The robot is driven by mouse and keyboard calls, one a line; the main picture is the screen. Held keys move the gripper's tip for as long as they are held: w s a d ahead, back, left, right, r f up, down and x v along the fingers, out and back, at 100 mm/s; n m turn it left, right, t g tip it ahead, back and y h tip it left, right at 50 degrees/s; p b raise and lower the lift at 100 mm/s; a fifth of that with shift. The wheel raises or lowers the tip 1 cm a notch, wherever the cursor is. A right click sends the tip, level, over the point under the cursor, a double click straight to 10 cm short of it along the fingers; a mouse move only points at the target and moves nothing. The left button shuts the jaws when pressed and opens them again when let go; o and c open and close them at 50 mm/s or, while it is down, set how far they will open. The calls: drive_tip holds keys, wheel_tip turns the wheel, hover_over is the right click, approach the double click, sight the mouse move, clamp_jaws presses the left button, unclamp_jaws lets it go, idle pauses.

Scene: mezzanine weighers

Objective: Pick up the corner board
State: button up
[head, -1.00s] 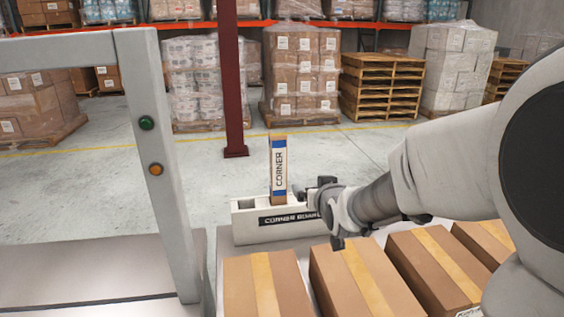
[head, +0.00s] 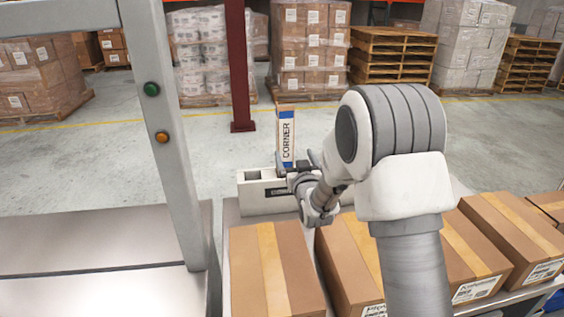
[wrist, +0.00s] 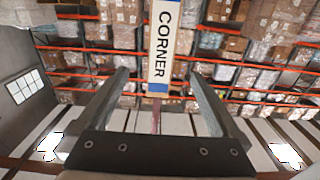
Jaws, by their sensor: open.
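The corner board (head: 286,137) is a tan upright piece with a white label reading CORNER and blue bands. It stands in a white holder (head: 254,200) on the far side of the bench. My gripper (head: 291,172) is open at the board's lower right side, and my wrist hides part of the holder. In the wrist view, the board (wrist: 162,45) shows upright between the two spread fingers of my gripper (wrist: 158,74). I cannot tell whether the fingertips reach past the board, and no contact shows.
Taped cardboard boxes (head: 272,270) line the bench in front of the holder. A grey frame post (head: 170,130) with green and orange buttons stands to the left, beside a flat metal plate (head: 90,285). A dark red column (head: 238,70) and loaded pallets stand behind.

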sight(286, 139)
drive_tip(key=w, duration=0.3)
drive_tip(key=w+a, duration=0.1)
drive_tip(key=w, duration=0.3)
drive_tip(key=shift+a, duration=0.2)
drive_tip(key=shift+w+a+f+p, duration=0.1)
drive_tip(key=shift+w+a+p, duration=0.1)
drive_tip(key=shift+w, duration=0.6)
drive_tip(key=shift+w+a+f+p, duration=0.15)
drive_tip(key=shift+w+a, duration=0.1)
drive_tip(key=shift+w, duration=0.55)
drive_tip(key=shift+w+a+r+p, duration=0.1)
drive_tip(key=shift+w+a+p, duration=0.1)
drive_tip(key=shift+w, duration=0.6)
drive_tip(key=shift+c, duration=0.3)
clamp_jaws()
